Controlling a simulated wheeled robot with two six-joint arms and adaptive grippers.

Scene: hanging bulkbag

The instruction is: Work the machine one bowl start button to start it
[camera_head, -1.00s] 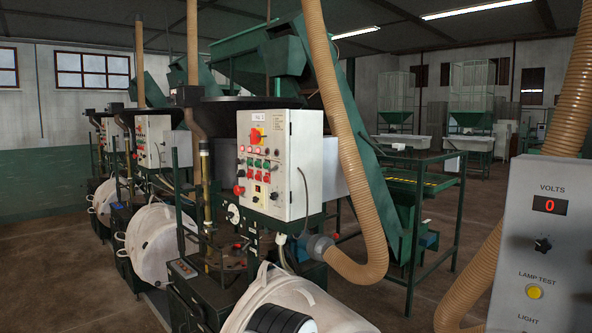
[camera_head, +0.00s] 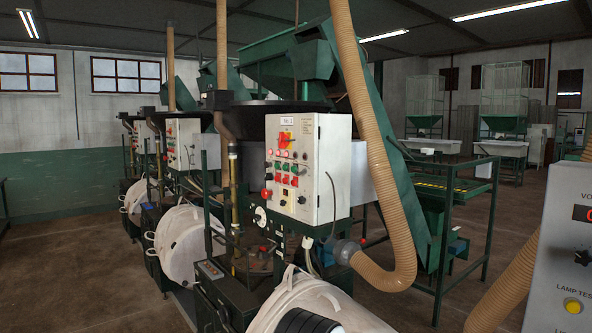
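The nearest machine has a white control box (camera_head: 333,165) on its upper right side, at the middle of the head view. Its front panel (camera_head: 308,199) carries a red-and-yellow switch (camera_head: 285,140), a row of red lamps or buttons, and green and red buttons (camera_head: 286,174) below. A red knob (camera_head: 266,192) sticks out at the panel's lower left. The small labels are too small to read, so I cannot tell which button is the bowl start. The panel face is unobstructed. Neither of my grippers is in view.
White round bags or covers (camera_head: 186,243) hang by the machines. A beige hose (camera_head: 378,150) runs down right of the box. A grey cabinet (camera_head: 565,240) with a yellow button stands at the right edge.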

